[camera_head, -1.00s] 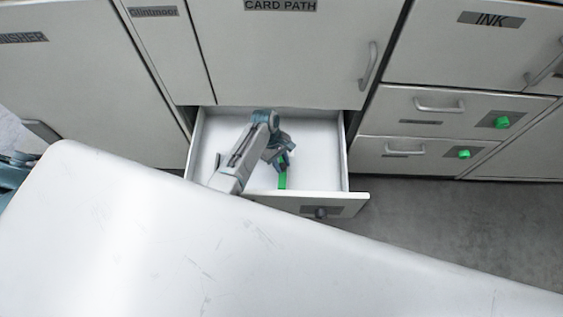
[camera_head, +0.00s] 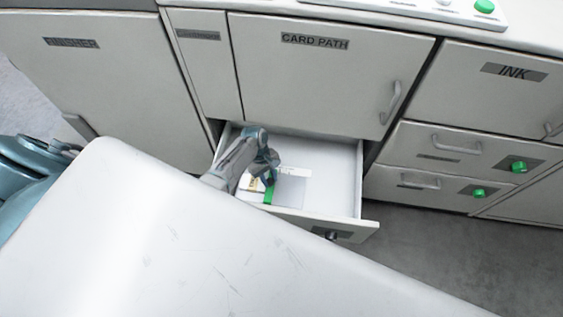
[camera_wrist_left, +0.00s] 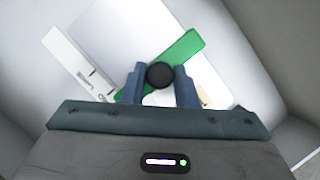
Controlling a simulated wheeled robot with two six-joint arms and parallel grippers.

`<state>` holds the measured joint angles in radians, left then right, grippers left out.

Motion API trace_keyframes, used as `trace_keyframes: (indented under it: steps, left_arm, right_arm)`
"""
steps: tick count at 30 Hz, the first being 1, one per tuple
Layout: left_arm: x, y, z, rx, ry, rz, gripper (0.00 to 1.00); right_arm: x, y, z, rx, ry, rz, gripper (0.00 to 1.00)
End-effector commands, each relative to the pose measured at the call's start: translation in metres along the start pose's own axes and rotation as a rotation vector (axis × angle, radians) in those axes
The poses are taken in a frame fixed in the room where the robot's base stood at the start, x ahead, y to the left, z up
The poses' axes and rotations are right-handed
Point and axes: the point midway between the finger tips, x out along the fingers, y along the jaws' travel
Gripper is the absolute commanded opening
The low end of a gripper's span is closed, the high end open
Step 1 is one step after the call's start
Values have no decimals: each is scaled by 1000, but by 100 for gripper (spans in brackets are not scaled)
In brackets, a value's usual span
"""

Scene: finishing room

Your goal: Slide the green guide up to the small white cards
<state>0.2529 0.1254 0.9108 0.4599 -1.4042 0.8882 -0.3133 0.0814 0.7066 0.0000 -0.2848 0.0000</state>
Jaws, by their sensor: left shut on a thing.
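The green guide (camera_head: 268,195) is a narrow bar in the open drawer; the left wrist view shows it running diagonally (camera_wrist_left: 185,50) under a round black knob (camera_wrist_left: 160,75). My left gripper (camera_head: 270,178) reaches down into the drawer. Its two fingers (camera_wrist_left: 159,82) are shut on the knob. The small white cards (camera_head: 254,196) appear as a pale patch just left of the guide, partly hidden by my arm. A cream corner (camera_wrist_left: 205,97) shows beside the right finger. I cannot tell whether guide and cards touch. My right gripper is not in view.
The drawer (camera_head: 361,180) has walls around the work area. A grey area (camera_head: 293,190) right of the guide is free. The "CARD PATH" door (camera_head: 310,80) is above the drawer.

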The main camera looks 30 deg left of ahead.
Motion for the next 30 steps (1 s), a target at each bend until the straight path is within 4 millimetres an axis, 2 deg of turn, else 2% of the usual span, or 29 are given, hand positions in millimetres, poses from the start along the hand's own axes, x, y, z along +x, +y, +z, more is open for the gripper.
trace_keyframes:
  steps: [3, 12, 13, 15, 16, 25, 30]
  left_arm:
    - [-3, -7, -6, -1, 1, -1, 0]
    - [-2, -7, -6, 0, 0, 0, 0]
    - [-2, -7, -6, 0, 0, 0, 32]
    - [-2, -7, -6, 0, 0, 0, 46]
    - [-2, -7, -6, 0, 0, 0, 48]
    - [-5, -7, -6, 0, 0, 1, 48]
    - [-26, -7, -7, -1, 2, 2, 48]
  right_arm:
    - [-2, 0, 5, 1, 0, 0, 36]
    - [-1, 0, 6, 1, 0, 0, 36]
    - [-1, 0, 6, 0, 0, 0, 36]
    - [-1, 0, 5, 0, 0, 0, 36]
    - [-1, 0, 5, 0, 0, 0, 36]
    - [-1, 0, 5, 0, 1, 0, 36]
    - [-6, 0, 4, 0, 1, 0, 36]
